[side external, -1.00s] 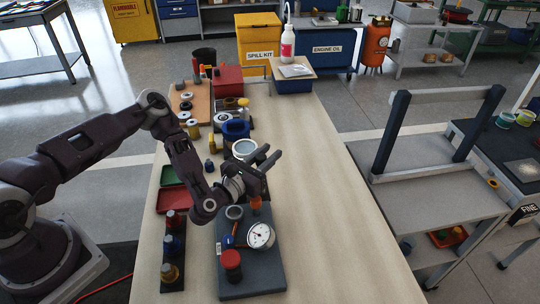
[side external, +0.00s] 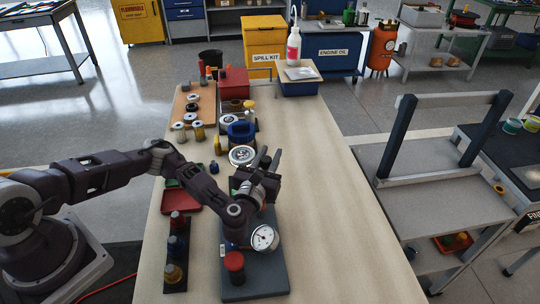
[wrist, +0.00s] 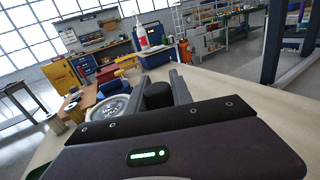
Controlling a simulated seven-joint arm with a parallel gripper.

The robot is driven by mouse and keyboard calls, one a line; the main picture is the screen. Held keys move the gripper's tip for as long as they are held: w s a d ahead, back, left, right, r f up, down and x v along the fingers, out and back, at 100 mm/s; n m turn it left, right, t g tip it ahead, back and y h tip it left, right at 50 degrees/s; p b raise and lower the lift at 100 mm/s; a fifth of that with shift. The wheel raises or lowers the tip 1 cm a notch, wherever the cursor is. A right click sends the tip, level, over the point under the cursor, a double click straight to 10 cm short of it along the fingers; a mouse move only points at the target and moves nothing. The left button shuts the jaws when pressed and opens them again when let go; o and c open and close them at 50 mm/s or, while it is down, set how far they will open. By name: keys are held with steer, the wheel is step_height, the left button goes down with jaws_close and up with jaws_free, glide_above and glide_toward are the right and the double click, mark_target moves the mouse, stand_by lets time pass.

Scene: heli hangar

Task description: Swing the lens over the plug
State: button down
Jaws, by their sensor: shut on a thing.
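The lens (side external: 242,155) is a pale-rimmed round glass beyond the dark slab, just left of my gripper's fingers. It also shows in the wrist view (wrist: 108,108), left of the fingers. A round patterned light-and-dark shape shows through the glass; I cannot tell whether it is the plug. My gripper (side external: 269,160) points away along the table. In the wrist view my gripper (wrist: 159,84) is shut on a black knob (wrist: 158,95) beside the lens rim. The joint between knob and lens is hidden.
A blue ring-shaped part (side external: 240,132) stands just beyond the lens. A dark slab (side external: 255,285) with a white dial gauge (side external: 264,238) and red-capped part (side external: 234,262) lies below my arm. The table's right side (side external: 340,220) is clear.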

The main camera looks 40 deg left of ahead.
steer(key=shift+r, duration=0.15)
steer(key=c, duration=1.1)
jaws_free()
step_height(320, 180, up, 10)
steer(key=shift+f, duration=0.1)
